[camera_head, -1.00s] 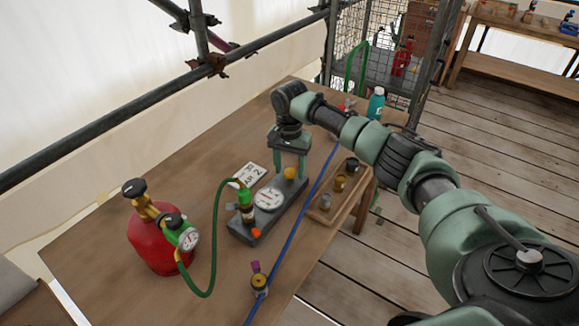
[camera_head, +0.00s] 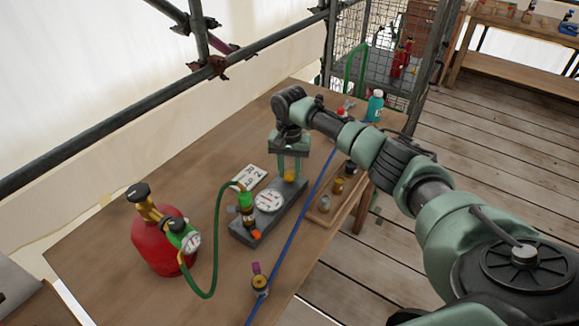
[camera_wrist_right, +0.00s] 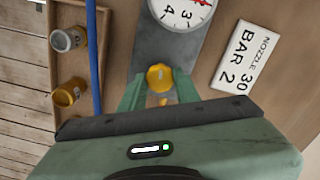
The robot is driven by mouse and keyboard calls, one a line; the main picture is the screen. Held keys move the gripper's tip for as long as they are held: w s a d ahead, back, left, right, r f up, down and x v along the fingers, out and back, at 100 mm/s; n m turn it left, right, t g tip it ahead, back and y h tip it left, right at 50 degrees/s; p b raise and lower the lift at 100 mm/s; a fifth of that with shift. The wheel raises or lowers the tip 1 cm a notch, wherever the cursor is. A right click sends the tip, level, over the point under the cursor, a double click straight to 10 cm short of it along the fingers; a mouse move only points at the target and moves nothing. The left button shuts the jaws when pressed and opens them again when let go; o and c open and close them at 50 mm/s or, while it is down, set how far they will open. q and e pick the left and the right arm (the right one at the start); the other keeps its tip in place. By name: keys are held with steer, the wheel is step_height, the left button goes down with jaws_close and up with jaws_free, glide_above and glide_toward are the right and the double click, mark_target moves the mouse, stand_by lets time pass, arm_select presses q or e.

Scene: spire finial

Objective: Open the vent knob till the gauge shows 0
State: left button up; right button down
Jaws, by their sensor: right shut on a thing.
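The vent knob (camera_wrist_right: 160,77) is yellow and lobed, on the dark grey test block (camera_head: 283,208). My right gripper (camera_wrist_right: 160,92) is shut on it, a green finger on each side. In the head view the knob (camera_head: 290,175) shows between the fingertips. The round white gauge (camera_head: 268,200) sits beside the knob on the block. In the wrist view the gauge (camera_wrist_right: 182,12) is cut off by the top edge. Part of a red needle shows there, but I cannot read its value. My left gripper is out of view.
A red cylinder (camera_head: 158,246) with a green hose (camera_head: 216,240) stands at left. A "NOZZLE 30 BAR 2" card (camera_wrist_right: 245,57) lies beside the block. A blue hose (camera_head: 290,240) and a wooden tray (camera_head: 322,214) with small fittings lie on the other side.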

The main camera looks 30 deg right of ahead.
steer(key=shift+r+n+p, duration=0.2)
steer(key=shift+n+p, duration=0.5)
steer(key=shift+n, duration=0.2)
steer(key=n+p, duration=0.1)
steer(key=n, duration=0.1)
steer(key=shift+n+p, duration=0.3)
steer(key=shift+n, duration=0.1)
steer(key=shift+f+n+p, duration=0.1)
steer(key=shift+n+p, duration=0.4)
steer(key=shift+n, duration=0.7)
steer(key=shift+n+p, duration=0.35)
steer(key=shift+n, duration=1.25)
steer(key=c, duration=1)
jaws_free()
steer(key=shift+c, duration=0.2)
